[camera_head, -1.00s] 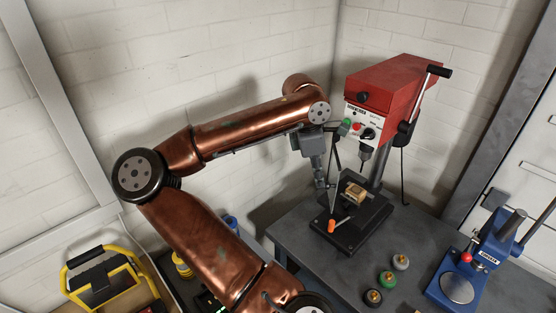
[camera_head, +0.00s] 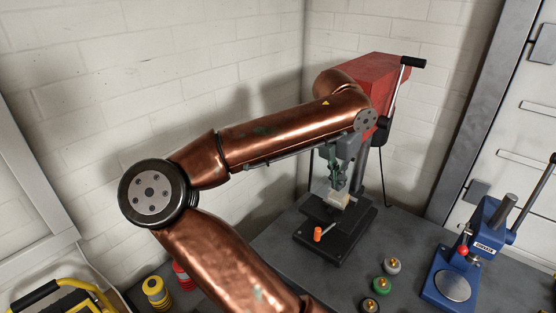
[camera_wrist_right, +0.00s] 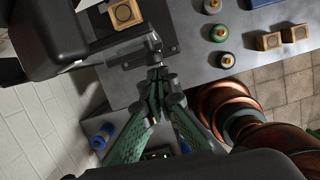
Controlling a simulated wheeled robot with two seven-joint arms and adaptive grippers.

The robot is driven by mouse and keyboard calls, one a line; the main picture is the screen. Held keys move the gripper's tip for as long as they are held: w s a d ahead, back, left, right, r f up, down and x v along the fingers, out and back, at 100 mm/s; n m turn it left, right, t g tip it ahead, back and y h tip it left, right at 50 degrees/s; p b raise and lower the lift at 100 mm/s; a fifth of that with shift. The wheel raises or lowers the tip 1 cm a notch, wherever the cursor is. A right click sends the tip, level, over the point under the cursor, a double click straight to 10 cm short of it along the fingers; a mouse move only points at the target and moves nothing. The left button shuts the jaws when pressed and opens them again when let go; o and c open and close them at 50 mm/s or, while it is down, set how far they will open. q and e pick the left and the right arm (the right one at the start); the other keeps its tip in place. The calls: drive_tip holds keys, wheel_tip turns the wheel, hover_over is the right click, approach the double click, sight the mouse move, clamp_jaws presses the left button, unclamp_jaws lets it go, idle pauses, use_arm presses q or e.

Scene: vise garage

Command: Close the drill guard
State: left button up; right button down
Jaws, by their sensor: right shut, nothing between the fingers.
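The red drill press (camera_head: 388,75) stands at the back of the grey workbench (camera_head: 283,262). My right arm now covers its control panel and chuck. My right gripper (camera_head: 337,186) points down in front of the drill, shut and empty, just above the black base (camera_head: 345,246) in the head view. My left gripper is not in view.
Several small round knobs (camera_head: 385,286) stand on the bench to the right. A blue press (camera_head: 465,260) is further right. A yellow-handled case (camera_head: 55,296) is at lower left.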

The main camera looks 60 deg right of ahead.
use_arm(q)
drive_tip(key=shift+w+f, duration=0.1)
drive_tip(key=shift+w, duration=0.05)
use_arm(e)
drive_tip(key=shift+s+d, duration=0.1)
drive_tip(key=shift+d, duration=0.1)
idle(0.3)
